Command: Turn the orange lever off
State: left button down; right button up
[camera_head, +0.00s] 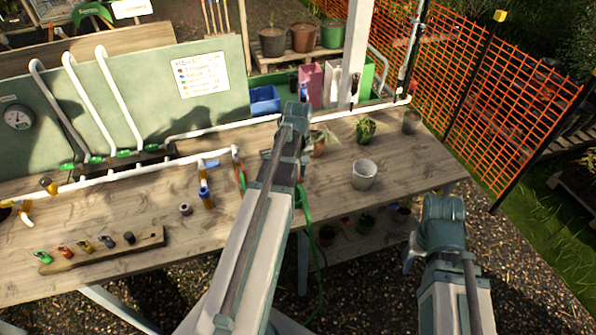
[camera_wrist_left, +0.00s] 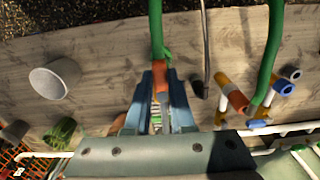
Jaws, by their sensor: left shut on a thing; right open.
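My left gripper (camera_wrist_left: 160,92) is shut on an orange connector (camera_wrist_left: 161,74) at one end of a green hose (camera_wrist_left: 155,25). It holds this away from the lever, over the table. Another orange connector (camera_wrist_left: 237,103) sits at an outlet, with green hose running from it. In the head view my left arm hides the left jaws. My right gripper (camera_head: 409,258) is open and empty off the table's front edge.
A wooden table (camera_head: 330,225) carries a white pot (camera_head: 364,174) and a green plant (camera_head: 365,129). A rack (camera_head: 140,248) of coloured connectors lies at the left. A blue connector (camera_head: 205,196) sits on the manifold. Orange mesh fencing (camera_head: 500,90) stands at right.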

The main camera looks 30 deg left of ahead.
aim_at(299, 175)
pick_arm(q)
jog(key=c, duration=0.8)
grip_release()
jog(key=shift+o, duration=0.2)
notch_tip(299, 175, up, 14)
jog(key=p, duration=1.4)
jog(key=shift+f, duration=0.15)
jog(key=s+d+f+m+b, duration=0.4)
jog(key=d+f+b, duration=0.3)
jog(key=d, duration=0.3)
jog(key=s+d+f+m+b, duration=0.3)
jog(key=d+f+m+b, duration=0.2)
jog(key=d, duration=0.5)
jog(key=s+d+f+m+y+b, duration=0.1)
jog(key=s+d+f+m+b, duration=0.3)
jog(key=d+f+b, duration=0.5)
jog(key=shift+s+d+f+m+b, duration=0.3)
jog(key=shift+s+d+f+b, duration=0.1)
jog(key=shift+b, duration=0.15)
